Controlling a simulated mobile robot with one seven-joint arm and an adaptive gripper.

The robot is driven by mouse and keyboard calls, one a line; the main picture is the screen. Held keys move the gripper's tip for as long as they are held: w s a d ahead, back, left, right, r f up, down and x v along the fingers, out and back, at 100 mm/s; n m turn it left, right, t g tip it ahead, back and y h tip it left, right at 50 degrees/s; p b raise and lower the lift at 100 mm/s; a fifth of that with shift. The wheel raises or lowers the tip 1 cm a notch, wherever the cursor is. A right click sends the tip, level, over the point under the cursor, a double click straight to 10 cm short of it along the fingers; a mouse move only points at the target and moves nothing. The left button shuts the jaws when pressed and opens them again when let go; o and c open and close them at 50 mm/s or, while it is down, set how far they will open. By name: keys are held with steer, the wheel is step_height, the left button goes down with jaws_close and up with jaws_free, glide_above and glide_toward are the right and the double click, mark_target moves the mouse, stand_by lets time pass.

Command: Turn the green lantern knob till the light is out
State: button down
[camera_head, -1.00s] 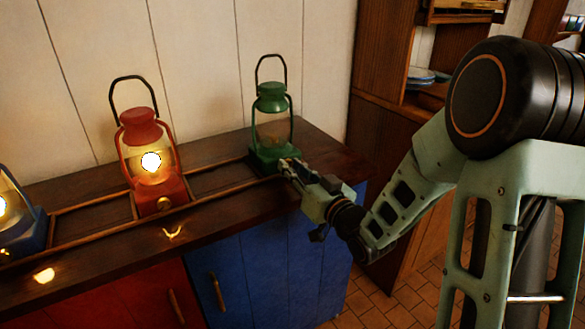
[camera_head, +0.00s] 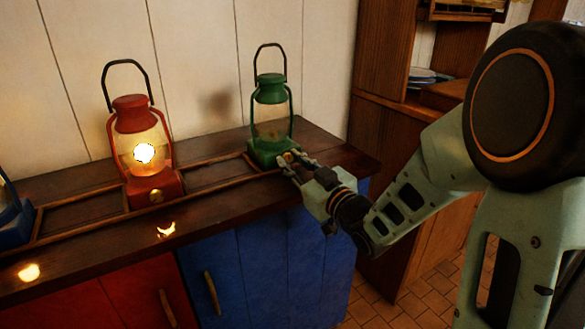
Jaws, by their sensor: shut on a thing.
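The green lantern (camera_head: 270,98) stands upright at the right end of the counter, its handle raised. Its glass shows no glow. The small brass knob (camera_head: 289,156) is low on its front right, partly hidden by my gripper. My gripper (camera_head: 296,161) reaches in from the right, its fingers shut on the knob at the lantern's base.
A lit red lantern (camera_head: 136,118) stands to the left on the dark wooden counter (camera_head: 325,148), with its own brass knob. Part of a blue lantern (camera_head: 12,222) shows at the left edge. Low wooden rails frame the lanterns. A wooden shelf unit (camera_head: 385,125) stands behind my arm.

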steer(key=c, duration=1.7)
jaws_free()
steer(key=shift+c, duration=0.2)
steer(key=v, duration=0.7)
steer(key=shift+s+d, duration=0.1)
steer(key=shift+s, duration=0.15)
